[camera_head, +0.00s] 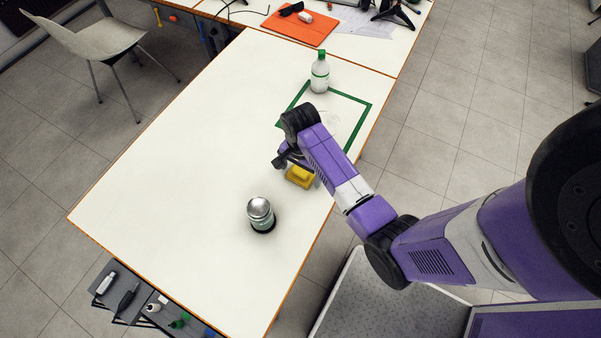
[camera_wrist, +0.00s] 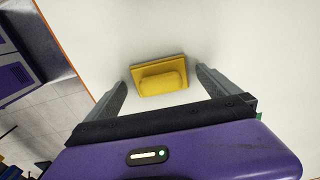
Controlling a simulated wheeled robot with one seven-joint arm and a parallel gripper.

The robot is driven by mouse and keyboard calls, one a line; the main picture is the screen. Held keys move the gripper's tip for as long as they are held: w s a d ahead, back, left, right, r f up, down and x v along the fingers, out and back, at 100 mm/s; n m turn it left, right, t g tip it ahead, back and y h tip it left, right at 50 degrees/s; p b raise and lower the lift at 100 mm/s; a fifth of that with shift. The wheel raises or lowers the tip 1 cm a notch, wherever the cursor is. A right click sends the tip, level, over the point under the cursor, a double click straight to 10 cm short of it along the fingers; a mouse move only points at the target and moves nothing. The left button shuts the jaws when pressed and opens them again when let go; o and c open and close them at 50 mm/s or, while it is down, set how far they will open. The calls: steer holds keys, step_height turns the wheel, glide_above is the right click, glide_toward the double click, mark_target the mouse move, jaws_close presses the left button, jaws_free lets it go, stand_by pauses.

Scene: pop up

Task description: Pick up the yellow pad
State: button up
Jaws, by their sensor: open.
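The yellow pad (camera_head: 300,176) lies on the white table, just below my gripper (camera_head: 294,165) in the head view. The arm hides part of it there. In the wrist view the yellow pad (camera_wrist: 160,75) is a flat rectangle with a raised block on top. It lies between and slightly beyond the tips of my gripper's two fingers (camera_wrist: 160,80), which are wide apart with nothing between them touching the pad. I cannot tell the exact height of the fingers above the table.
A white bottle with a green cap (camera_head: 320,72) stands at the back by a green taped square (camera_head: 364,125). The left of the white table (camera_head: 170,150) is clear.

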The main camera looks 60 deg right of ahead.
steer(key=shift+f, duration=0.25)
steer(key=c, duration=1.4)
steer(key=shift+r, duration=0.15)
